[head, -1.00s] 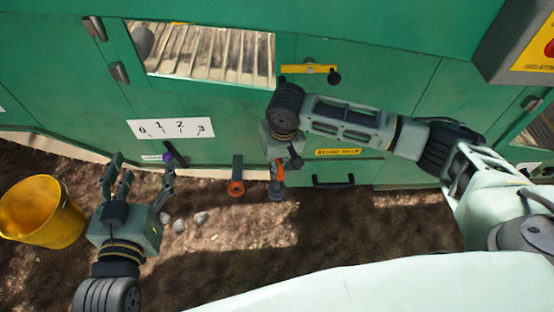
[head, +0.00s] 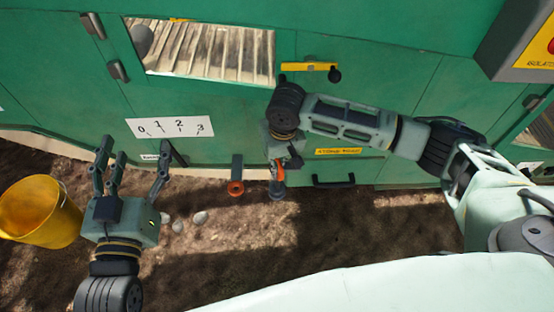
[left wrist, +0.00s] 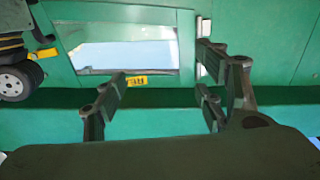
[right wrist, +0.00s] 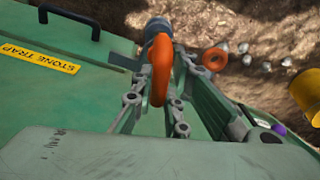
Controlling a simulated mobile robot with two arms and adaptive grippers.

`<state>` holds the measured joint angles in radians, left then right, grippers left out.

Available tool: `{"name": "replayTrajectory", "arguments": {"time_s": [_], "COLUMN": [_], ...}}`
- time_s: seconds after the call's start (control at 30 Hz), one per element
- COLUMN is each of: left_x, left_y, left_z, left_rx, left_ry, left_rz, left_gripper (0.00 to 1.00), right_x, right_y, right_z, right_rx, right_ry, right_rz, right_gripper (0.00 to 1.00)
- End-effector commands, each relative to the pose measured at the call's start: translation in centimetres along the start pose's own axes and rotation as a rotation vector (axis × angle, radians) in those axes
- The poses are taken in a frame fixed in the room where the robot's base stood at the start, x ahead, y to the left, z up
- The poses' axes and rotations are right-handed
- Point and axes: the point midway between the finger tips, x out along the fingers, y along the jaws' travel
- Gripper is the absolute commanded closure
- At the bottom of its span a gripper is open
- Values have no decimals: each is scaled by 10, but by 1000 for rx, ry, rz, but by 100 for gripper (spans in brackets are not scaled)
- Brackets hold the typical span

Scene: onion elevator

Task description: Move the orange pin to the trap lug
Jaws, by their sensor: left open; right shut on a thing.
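The orange pin (right wrist: 160,72) is between the fingers of my right gripper (right wrist: 152,98), which is shut on it. In the head view my right gripper (head: 281,158) points down at the lower edge of the green panel, with a little of the pin showing below it. A dark round piece (right wrist: 158,28) sits just beyond the pin; I cannot tell whether this is the trap lug or whether they touch. My left gripper (head: 132,168) is open and empty, to the left; its spread fingers also show in the left wrist view (left wrist: 155,95).
An orange ring (head: 236,188) hangs left of the right gripper. A stone trap label (right wrist: 45,57) and black handle (head: 333,181) are on the panel. A numbered plate (head: 170,127) and dark lever (head: 178,153) are near my left gripper. A yellow bucket (head: 40,212) and stones (head: 200,218) lie below.

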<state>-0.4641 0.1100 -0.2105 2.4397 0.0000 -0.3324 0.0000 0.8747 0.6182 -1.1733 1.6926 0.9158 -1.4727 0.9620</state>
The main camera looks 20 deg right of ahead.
Motion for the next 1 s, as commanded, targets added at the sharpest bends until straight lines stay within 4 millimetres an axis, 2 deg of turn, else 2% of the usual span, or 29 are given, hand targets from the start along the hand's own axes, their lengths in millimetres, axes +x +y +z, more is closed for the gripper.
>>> {"name": "replayTrajectory", "arguments": {"time_s": [1.0], "left_x": [-1], "left_y": [5], "left_z": [-40], "left_rx": [-6], "left_ry": [206], "left_rz": [11], "left_gripper": [35], "right_x": [5], "right_y": [0], "right_z": [0], "right_rx": [0], "right_ry": [1], "right_rz": [0], "right_gripper": [100]}}
